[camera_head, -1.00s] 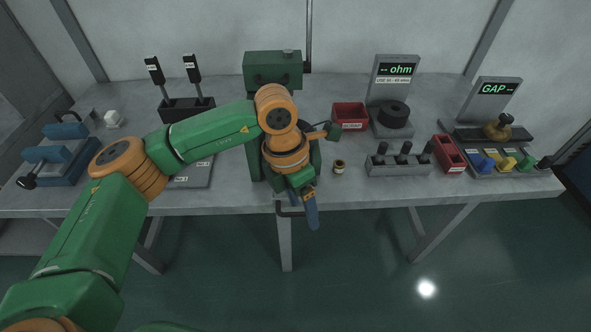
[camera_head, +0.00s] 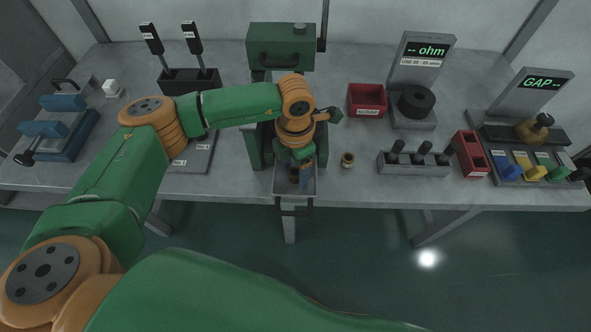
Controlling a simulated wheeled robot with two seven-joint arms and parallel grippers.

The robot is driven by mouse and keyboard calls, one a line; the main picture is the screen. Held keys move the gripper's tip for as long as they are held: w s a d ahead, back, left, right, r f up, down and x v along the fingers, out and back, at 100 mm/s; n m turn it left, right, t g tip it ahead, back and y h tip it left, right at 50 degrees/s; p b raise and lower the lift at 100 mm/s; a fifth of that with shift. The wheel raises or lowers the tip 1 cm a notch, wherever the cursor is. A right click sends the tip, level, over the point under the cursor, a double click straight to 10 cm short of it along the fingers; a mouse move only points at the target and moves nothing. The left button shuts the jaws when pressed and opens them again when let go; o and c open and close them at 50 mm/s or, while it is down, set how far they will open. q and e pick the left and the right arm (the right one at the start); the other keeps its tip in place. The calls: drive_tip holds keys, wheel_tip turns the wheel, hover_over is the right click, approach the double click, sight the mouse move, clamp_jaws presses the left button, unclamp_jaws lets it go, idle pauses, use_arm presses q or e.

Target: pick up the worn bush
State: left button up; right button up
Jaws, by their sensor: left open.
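A small brass-coloured ring with a dark hole (camera_head: 347,159), which looks like a bush, stands on the table to the right of the green press. I cannot read from the picture whether it is worn. My left gripper (camera_head: 300,177) points down over the front of the press, to the left of the ring and apart from it. Its blue fingers are open, and their tips are partly hidden by the wrist and dark against a grey tray (camera_head: 308,190). A small brownish shape shows by the fingers, too unclear to name. My right gripper is not in view.
The green press (camera_head: 281,48) stands behind my left arm. Right of the ring are a red bin (camera_head: 367,100), a grey block with black pegs (camera_head: 413,163) and a second red bin (camera_head: 470,154). The ohm display (camera_head: 424,61) stands behind. The table's front edge lies close.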

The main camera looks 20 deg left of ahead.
use_arm(q)
drive_tip(key=shift+s, duration=0.1)
drive_tip(key=shift+c, duration=1.2)
clamp_jaws()
drive_tip(key=shift+r, duration=0.1)
